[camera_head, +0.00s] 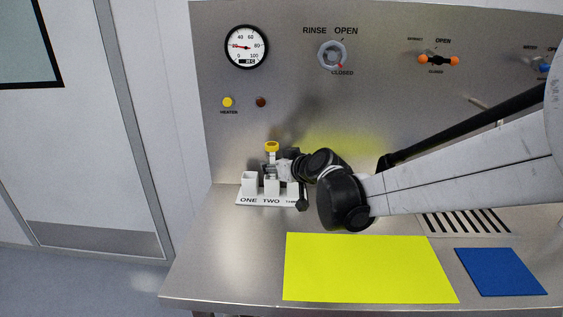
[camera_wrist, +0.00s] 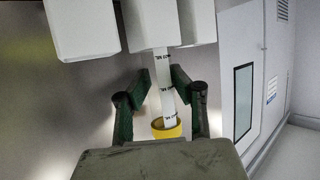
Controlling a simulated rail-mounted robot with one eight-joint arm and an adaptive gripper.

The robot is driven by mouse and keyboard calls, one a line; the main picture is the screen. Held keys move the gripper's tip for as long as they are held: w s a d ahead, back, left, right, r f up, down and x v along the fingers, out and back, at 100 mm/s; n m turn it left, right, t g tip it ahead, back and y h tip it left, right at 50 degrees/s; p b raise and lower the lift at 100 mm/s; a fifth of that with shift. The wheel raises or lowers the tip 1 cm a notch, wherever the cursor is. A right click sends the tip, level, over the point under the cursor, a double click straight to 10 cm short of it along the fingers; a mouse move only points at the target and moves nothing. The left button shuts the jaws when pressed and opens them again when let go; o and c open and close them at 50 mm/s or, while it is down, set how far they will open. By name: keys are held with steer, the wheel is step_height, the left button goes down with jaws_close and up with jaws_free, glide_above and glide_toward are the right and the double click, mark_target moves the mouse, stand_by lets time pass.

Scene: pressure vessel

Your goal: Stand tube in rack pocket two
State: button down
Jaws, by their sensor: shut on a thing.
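The tube (camera_wrist: 165,88) is white with dark printing and has a yellow cap (camera_head: 271,147). My gripper (camera_wrist: 161,80) is shut on the tube, one dark finger on each side. The tube stands about upright, cap up, over pocket two (camera_head: 271,187) of the white rack (camera_head: 245,201). In the wrist view its far end meets the middle white pocket (camera_wrist: 153,25); I cannot tell how deep it sits inside. In the head view my gripper reaches in from the right and hides much of the third pocket.
Pocket one (camera_head: 249,183) stands left of pocket two and looks empty. A steel back panel with a gauge (camera_head: 246,47) and knobs (camera_head: 332,55) rises behind. A yellow mat (camera_head: 365,268) and a blue mat (camera_head: 500,271) lie in front, both bare.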

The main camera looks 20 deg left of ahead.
steer(key=shift+f, duration=0.35)
steer(key=c, duration=1.5)
jaws_free()
steer(key=shift+r, duration=0.15)
steer(key=shift+r, duration=0.3)
steer(key=p+v, duration=0.2)
steer(key=v, duration=1)
steer(key=shift+d+r, duration=0.2)
steer(key=shift+r, duration=0.05)
steer(key=s+d+f+m+h, duration=0.1)
steer(key=s+d+m+h, duration=0.2)
steer(key=s+d, duration=0.5)
steer(key=s+d+f+m+g+h, duration=0.1)
steer(key=s+d+f+m+h, duration=0.1)
steer(key=s+d, duration=0.6)
steer(key=s+d+f+m+g+h, duration=0.1)
steer(key=s+d+m+h, duration=0.4)
steer(key=d, duration=1.2)
steer(key=shift+s+d+f, duration=0.1)
steer(key=shift+s+f, duration=0.15)
steer(key=shift+s, duration=0.5)
steer(key=shift+s+f, duration=0.3)
steer(key=shift+s, duration=0.45)
